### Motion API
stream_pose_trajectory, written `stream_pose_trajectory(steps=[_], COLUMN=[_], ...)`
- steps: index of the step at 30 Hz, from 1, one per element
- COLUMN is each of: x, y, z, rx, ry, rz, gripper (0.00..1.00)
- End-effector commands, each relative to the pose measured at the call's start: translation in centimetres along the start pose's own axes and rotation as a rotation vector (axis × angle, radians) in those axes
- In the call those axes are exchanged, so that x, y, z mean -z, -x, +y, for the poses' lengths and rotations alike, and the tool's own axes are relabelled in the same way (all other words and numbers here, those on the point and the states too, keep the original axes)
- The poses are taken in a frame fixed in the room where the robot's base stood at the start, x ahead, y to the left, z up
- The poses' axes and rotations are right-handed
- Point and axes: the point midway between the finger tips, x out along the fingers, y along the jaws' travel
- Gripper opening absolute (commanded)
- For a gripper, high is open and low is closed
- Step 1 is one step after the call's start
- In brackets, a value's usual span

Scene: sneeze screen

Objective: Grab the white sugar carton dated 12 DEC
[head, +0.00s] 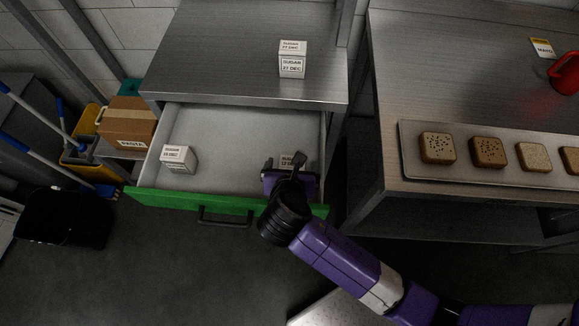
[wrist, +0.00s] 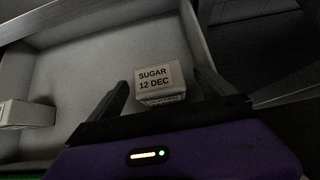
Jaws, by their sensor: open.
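The white sugar carton dated 12 DEC (wrist: 160,80) lies in the open drawer, label facing up toward the wrist camera. In the head view the carton (head: 287,159) is partly hidden behind my gripper. My gripper (head: 287,163) is over the right side of the drawer. In the wrist view its two fingers (wrist: 163,92) are open, one on each side of the carton's near part, with gaps visible. A second white sugar carton (head: 178,158) stands in the left of the drawer; its date is hard to read. A third sugar carton (head: 292,60), reading 27 DEC, stands on the counter above.
The drawer (head: 225,180) is pulled out, with a green front (head: 165,199) and a dark handle (head: 224,217). Its right wall (wrist: 207,45) is close to my gripper. A steel table with a tray (head: 458,183) of bread slices stands at the right. The drawer's middle is clear.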

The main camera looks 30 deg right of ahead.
Motion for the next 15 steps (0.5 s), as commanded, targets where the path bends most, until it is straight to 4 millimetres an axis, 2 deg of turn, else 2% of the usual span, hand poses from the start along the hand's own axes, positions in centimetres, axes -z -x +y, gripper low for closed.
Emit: stream_pose_trajectory(steps=[9, 15], x=[0.0, 0.0], y=[-4.2, -5.0], z=[0.3, 0.3], rx=[0.000, -0.002], ry=[-0.002, -0.002], rz=[0.001, 0.000], gripper=[0.94, 0.94])
